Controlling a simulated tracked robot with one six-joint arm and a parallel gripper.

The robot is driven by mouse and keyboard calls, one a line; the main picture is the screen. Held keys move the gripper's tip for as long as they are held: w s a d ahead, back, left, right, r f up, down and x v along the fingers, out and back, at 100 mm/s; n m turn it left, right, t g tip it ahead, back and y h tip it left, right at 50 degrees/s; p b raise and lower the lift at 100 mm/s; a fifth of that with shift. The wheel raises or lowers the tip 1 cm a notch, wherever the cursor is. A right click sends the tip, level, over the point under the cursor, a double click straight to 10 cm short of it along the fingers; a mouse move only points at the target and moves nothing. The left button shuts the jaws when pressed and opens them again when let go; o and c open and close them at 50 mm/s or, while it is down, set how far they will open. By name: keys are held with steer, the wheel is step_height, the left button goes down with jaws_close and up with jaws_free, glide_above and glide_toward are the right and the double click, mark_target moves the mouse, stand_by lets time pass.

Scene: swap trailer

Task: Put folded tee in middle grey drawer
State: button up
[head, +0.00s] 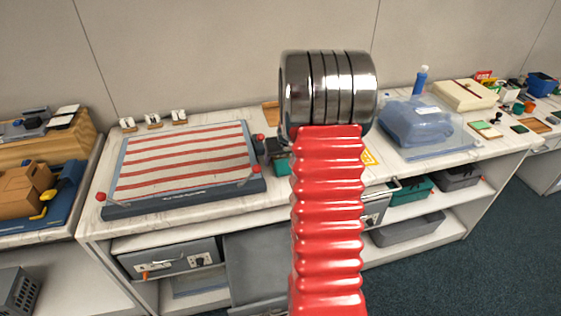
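No folded tee can be picked out for certain. A red-and-white striped cloth (185,158) lies flat on a grey board with red knobs on the left of the counter. A blue folded-looking bundle (415,122) sits on a clear tray at the right. Under the counter are a grey drawer front (170,263) at the left and another grey front (375,212) partly hidden by my arm. Between them a large grey panel (255,268) shows; I cannot tell if it is the middle drawer. My red arm and its metal joint fill the centre. My gripper is out of view.
Teal (411,190) and dark grey bins sit under the counter at the right, above a grey tray (408,230). A cream box (464,95), a blue bottle (421,80) and small items crowd the counter's right. Open carpet (470,270) lies at lower right.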

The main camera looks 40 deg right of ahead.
mark_target(281, 157)
steer(key=c, duration=1.2)
steer(key=shift+o, duration=0.2)
steer(key=shift+r, duration=5.05)
